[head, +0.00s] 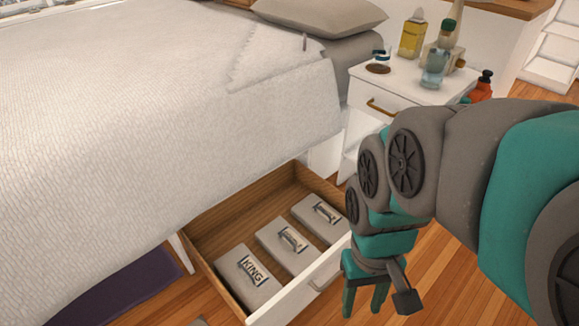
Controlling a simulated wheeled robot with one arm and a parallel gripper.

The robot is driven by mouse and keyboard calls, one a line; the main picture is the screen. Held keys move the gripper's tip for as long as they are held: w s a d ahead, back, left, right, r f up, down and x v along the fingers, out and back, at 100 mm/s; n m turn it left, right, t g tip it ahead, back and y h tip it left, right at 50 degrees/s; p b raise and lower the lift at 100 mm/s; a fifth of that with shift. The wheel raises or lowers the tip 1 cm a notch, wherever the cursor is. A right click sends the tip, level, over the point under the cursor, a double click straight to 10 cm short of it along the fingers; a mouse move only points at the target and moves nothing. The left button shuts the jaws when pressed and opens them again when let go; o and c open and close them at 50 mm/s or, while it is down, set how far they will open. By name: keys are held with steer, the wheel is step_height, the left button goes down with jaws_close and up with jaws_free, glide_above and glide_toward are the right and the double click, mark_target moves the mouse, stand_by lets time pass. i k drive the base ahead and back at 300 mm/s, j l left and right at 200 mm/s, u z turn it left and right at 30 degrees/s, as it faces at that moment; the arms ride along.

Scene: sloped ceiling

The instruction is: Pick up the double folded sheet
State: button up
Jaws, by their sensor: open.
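Three folded grey sheets lie in a row in an open wooden drawer (205,240) under the bed. The nearest sheet (236,285) has a label reading KING. The middle sheet (275,250) and the far sheet (307,229) have labels too small to read, so I cannot tell which is the double. My gripper (365,300) is open and points down, to the right of the drawer's white front. It appears empty and apart from the sheets. My arm comes in from the right.
The bed (150,110) with a white cover overhangs the back of the drawer. A white nightstand (395,88) with several bottles stands beside it. A purple rug (115,290) lies at left. Wooden floor (450,265) is clear at right.

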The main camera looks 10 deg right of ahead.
mark_target(291, 248)
steer(key=i+l, duration=0.2)
steer(key=l, duration=0.25)
steer(key=i+l+u, duration=0.1)
steer(key=l+u, duration=0.15)
steer(key=l, duration=0.2)
steer(key=l+u, duration=0.25)
steer(key=l, duration=0.15)
steer(key=k+l+u, duration=0.1)
steer(key=k, duration=0.2)
steer(key=k+l, duration=0.2)
steer(key=k+u, duration=0.05)
steer(key=k, duration=0.05)
